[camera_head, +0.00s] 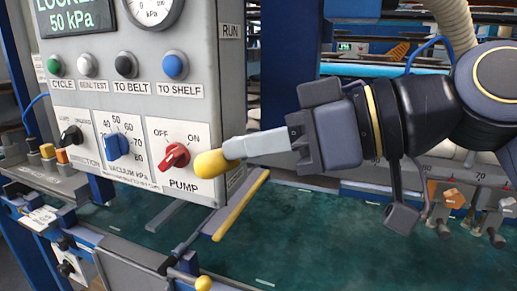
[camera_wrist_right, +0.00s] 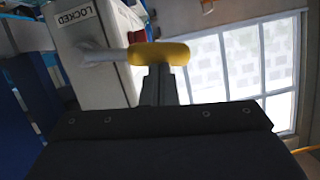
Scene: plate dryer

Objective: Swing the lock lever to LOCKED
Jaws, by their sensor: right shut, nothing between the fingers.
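The lock lever's yellow grip (camera_head: 209,163) shows in front of the lower right of the control box (camera_head: 218,95). In the right wrist view the yellow grip (camera_wrist_right: 158,53) sits on a grey rod (camera_wrist_right: 105,54) reaching toward the box side, below a LOCKED label (camera_wrist_right: 75,17) seen upside down. My right gripper (camera_head: 230,150) is shut with nothing between its fingers. Its fingertips are against or very near the yellow grip; contact cannot be told for certain. The display (camera_head: 78,18) reads LOCKED, partly cut off, and 50 kPa. My left gripper is not in view.
The box front carries several buttons, a gauge (camera_head: 153,8) and the red PUMP knob (camera_head: 174,156). A yellow-edged bar (camera_head: 241,205) lies below the box over the green surface (camera_head: 310,235). Orange and grey levers (camera_head: 450,203) stand at the right, beyond my arm.

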